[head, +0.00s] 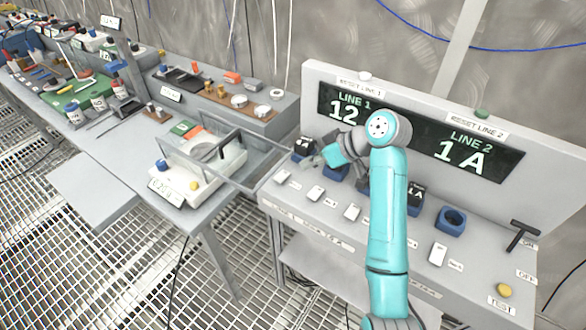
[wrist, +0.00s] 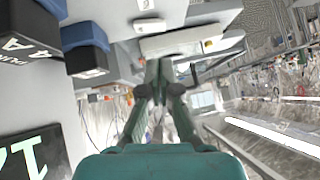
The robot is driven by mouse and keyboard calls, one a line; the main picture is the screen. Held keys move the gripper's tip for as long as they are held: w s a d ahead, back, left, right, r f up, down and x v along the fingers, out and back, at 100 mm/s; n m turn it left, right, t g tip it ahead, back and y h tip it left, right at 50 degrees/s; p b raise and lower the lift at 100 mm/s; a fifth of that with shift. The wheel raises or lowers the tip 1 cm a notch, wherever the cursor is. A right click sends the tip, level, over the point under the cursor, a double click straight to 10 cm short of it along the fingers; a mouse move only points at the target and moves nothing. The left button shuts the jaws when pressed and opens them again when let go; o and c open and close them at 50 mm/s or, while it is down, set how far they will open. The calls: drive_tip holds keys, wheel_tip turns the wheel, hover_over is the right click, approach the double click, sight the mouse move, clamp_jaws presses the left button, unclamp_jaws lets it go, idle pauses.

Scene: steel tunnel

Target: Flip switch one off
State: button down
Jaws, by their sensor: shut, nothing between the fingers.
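A row of small white switches lies on the sloping grey console (head: 330,225). The leftmost switch (head: 282,177) is at the console's left end; its label is too small to read, and I cannot tell its position. A second switch (head: 315,194) is to its right. My gripper (head: 310,162) is shut and empty, above the left part of the console, beside the leftmost blue holder and apart from the leftmost switch. In the wrist view, my shut fingers (wrist: 158,72) point toward the console, with a white switch (wrist: 148,26) beyond their tips.
Blue holders (head: 452,220) with some black blocks stand behind the switches. The LINE 1 display (head: 340,105) rises behind them. A clear-lidded box (head: 205,165) stands left of the console. A black T-handle (head: 522,233) is at the right, near a yellow button (head: 504,290).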

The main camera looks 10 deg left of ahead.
sight(279, 173)
drive_tip(key=x, duration=1)
drive_tip(key=shift+r, duration=0.1)
drive_tip(key=shift+s+f, duration=0.15)
drive_tip(key=shift+f, duration=0.15)
drive_tip(key=shift+w+d+r, duration=0.15)
drive_tip(key=shift+w+d, duration=0.15)
drive_tip(key=shift+w, duration=0.45)
drive_tip(key=shift+r+t, duration=0.1)
drive_tip(key=shift+t, duration=0.2)
